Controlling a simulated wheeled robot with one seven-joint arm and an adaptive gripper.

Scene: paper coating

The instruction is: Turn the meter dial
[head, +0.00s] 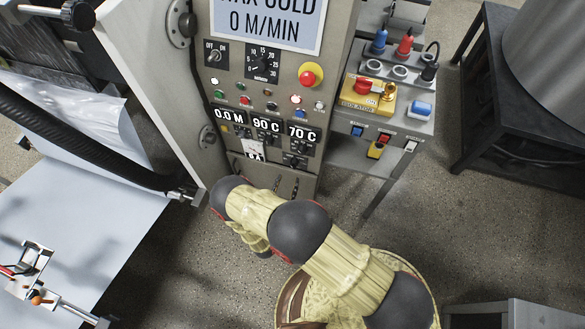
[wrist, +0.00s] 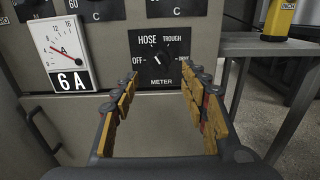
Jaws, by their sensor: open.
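The meter dial (wrist: 162,60) is a dark knob on a black plate with the labels HOSE, TROUGH, OFF and METER. It is in the upper middle of the wrist view; the position its pointer marks is too small to read surely. My gripper (wrist: 159,78) is open and empty, its two yellow-padded fingers spread below and to either side of the dial. The fingertips appear apart from the dial. In the head view the dial plate (head: 295,161) shows low on the control panel, beyond my arm. My gripper's fingers are mostly hidden there behind my arm.
An ammeter (wrist: 64,48) marked 6A sits left of the dial. The control panel (head: 235,88) carries other knobs, buttons and a red stop button (head: 311,75). A grey side table (head: 405,129) with a yellow isolator box (head: 367,97) stands to the right. A paper sheet (head: 90,215) lies left.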

